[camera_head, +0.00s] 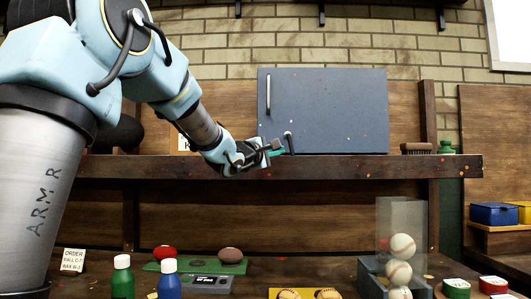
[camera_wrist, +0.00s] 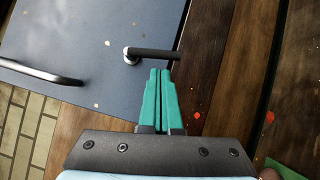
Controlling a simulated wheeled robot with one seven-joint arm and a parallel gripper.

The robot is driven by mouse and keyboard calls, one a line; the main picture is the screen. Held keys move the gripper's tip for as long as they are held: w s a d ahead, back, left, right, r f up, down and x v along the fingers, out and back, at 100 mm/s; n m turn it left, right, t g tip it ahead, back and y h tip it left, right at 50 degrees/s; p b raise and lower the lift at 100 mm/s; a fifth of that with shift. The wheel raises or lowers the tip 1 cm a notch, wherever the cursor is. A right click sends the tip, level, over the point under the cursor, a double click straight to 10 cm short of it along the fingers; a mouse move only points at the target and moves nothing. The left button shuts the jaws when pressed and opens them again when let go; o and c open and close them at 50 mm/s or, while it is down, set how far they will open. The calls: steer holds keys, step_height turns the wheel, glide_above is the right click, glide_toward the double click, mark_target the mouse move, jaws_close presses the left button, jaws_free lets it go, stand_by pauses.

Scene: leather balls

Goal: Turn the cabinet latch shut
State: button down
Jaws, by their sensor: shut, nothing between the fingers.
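The blue-grey cabinet (camera_head: 340,110) stands on the wooden shelf with its door closed flat. Its dark latch (camera_head: 289,142) is near the door's lower left and its lever points down toward the shelf. In the wrist view the latch (camera_wrist: 152,53) shows its round pivot at left and its bar reaching right to the cabinet's edge. My gripper (camera_head: 278,152) is shut and empty, just left of the lever's lower part. In the wrist view the gripper's green fingertips (camera_wrist: 160,72) lie together just below the bar. I cannot tell whether they touch it.
The shelf edge (camera_head: 350,168) runs close beneath my fingers. A brush (camera_head: 416,148) lies right of the cabinet. Balls and bottles are on the lower bench.

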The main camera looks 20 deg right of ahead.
mark_target(292, 152)
steer(key=shift+s+d, duration=0.1)
steer(key=shift+d, duration=0.45)
steer(key=shift+s+d+f+n+t+h+b, duration=0.15)
steer(key=shift+d+n+t+h+b, duration=0.2)
steer(key=shift+n+b, duration=0.4)
steer(key=n+b, duration=0.1)
steer(key=d+n+t+b, duration=0.1)
steer(key=f+n+t+b, duration=0.1)
steer(key=b, duration=0.1)
steer(key=shift+s+d+n+h, duration=0.15)
steer(key=shift+s+n+h, duration=0.1)
steer(key=shift+s, duration=0.05)
steer(key=shift+s+d+r+n+t+y+b, duration=0.3)
steer(key=shift+d+r+n+t+y+b, duration=0.35)
steer(key=shift+n+t+y+b, duration=1.5)
steer(key=shift+s+d+r+n+t+y+b, duration=0.4)
steer(key=shift+d+n+t+b, duration=0.5)
steer(key=shift+n+b, duration=2.55)
steer(key=shift+s+d+r+n+t+y+b, duration=0.25)
steer(key=shift+d+r+n+t+y+b, duration=0.3)
steer(key=shift+n+t+y+b, duration=2)
steer(key=n+g+h+p, duration=0.1)
steer(key=n+h, duration=0.1)
steer(key=shift+r+g+h, duration=0.1)
steer(key=shift+g+h, duration=0.15)
steer(key=shift+h, duration=0.05)
